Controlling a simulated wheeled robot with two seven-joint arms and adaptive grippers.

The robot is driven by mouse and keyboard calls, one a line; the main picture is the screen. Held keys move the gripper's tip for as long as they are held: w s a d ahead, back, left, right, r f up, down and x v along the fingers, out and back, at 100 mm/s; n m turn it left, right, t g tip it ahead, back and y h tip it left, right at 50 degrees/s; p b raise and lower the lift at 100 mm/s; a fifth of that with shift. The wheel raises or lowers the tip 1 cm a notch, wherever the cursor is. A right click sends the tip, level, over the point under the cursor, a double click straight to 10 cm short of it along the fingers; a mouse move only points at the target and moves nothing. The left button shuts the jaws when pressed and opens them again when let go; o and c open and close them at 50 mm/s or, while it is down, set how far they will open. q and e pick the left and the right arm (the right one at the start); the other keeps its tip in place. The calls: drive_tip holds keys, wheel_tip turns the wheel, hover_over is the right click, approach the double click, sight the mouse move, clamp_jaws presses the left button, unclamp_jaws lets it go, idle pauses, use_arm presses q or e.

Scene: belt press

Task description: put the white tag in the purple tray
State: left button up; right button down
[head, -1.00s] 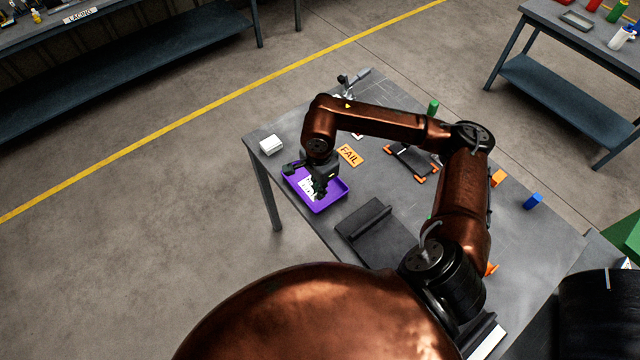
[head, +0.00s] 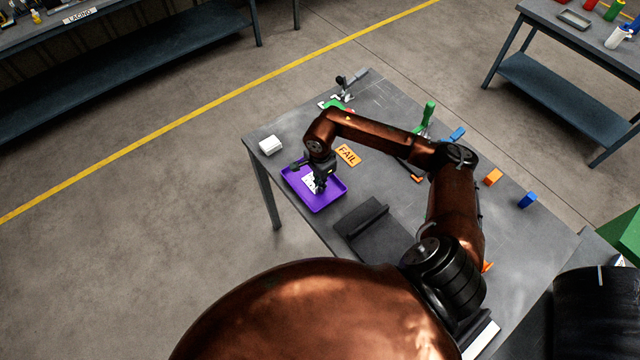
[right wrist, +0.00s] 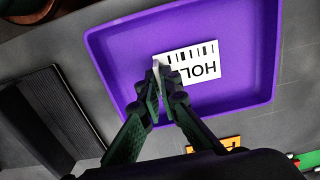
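The white tag (right wrist: 202,62), with a barcode and black letters starting "HOL", shows over the floor of the purple tray (right wrist: 110,62). In the head view the tag (head: 310,184) is inside the outline of the tray (head: 330,203). My right gripper (right wrist: 163,75) is low over the tray. Its fingertips are close together at one end of the tag, with a pale strip between them, and cover the end of the lettering. Whether the tag touches the tray floor is hard to tell. My left gripper is not in view.
An orange FAIL tag (head: 348,155) lies beside the tray. A white box (head: 271,145) stands at the table's left edge, and a black angled stand (head: 362,220) is nearer me. Orange (head: 493,177) and blue (head: 527,200) blocks stand at the right. My arm hides part of the table.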

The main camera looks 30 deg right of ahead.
drive_tip(key=shift+f, duration=0.15)
drive_tip(key=c, duration=2.2)
unclamp_jaws()
drive_tip(key=shift+o, duration=0.2)
drive_tip(key=shift+r, duration=0.2)
wheel_tip(320, 180, up, 12)
drive_tip(key=b, duration=0.1)
drive_tip(key=shift+b, duration=0.4)
drive_tip(key=shift+f, duration=0.1)
